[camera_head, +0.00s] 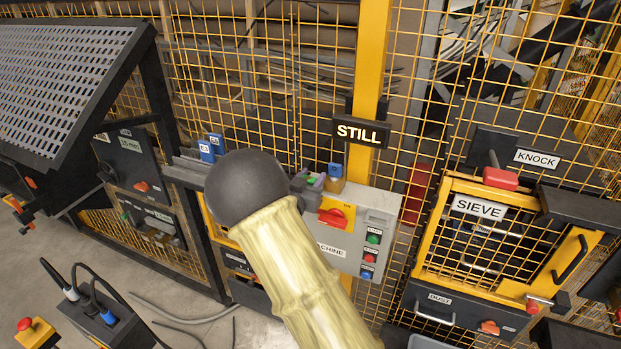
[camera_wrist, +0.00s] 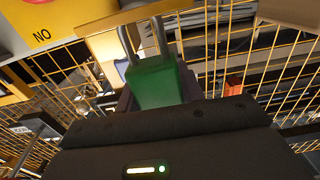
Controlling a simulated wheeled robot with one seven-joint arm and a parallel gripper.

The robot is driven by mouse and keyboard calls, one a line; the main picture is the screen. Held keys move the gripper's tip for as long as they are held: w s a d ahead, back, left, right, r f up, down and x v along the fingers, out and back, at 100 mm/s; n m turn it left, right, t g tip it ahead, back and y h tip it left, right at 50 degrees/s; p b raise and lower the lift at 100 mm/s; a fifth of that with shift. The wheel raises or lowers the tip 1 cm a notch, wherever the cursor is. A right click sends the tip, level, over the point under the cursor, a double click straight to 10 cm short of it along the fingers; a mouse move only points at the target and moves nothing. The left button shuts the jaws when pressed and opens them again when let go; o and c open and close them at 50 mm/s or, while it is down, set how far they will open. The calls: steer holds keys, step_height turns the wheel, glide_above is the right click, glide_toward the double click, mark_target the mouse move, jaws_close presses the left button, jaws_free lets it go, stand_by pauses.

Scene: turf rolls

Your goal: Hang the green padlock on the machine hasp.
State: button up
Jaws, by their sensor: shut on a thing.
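The green padlock (camera_wrist: 158,84) shows in the wrist view, its body between the dark fingers of my gripper (camera_wrist: 157,93), which is shut on it. Its grey shackle points up toward a tan-yellow plate (camera_wrist: 122,22). The top of the shackle is cut off from sight at the plate, so I cannot tell whether it passes through. In the head view my arm hides most of the gripper. The machine panel (camera_head: 379,225) there is grey, with a red rotary switch (camera_head: 334,217) on a yellow plate. I cannot make out the hasp clearly.
A yellow mesh fence surrounds the panel, with a lit STILL sign (camera_head: 360,132) above it. Blue objects (camera_head: 210,147) stand on a ledge to the left. The SIEVE cage (camera_head: 480,240) and a red KNOCK handle (camera_head: 500,178) are at right. A yellow plate marked NO (camera_wrist: 45,28) is close at upper left.

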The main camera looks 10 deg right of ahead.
steer(key=shift+f+b, duration=1.3)
steer(key=shift+f, duration=0.25)
steer(key=o, duration=1.1)
steer(key=b+v, duration=0.4)
steer(key=v, duration=1.3)
steer(key=shift+s+b, duration=0.15)
steer(key=shift+b, duration=0.15)
steer(key=shift+a, duration=0.1)
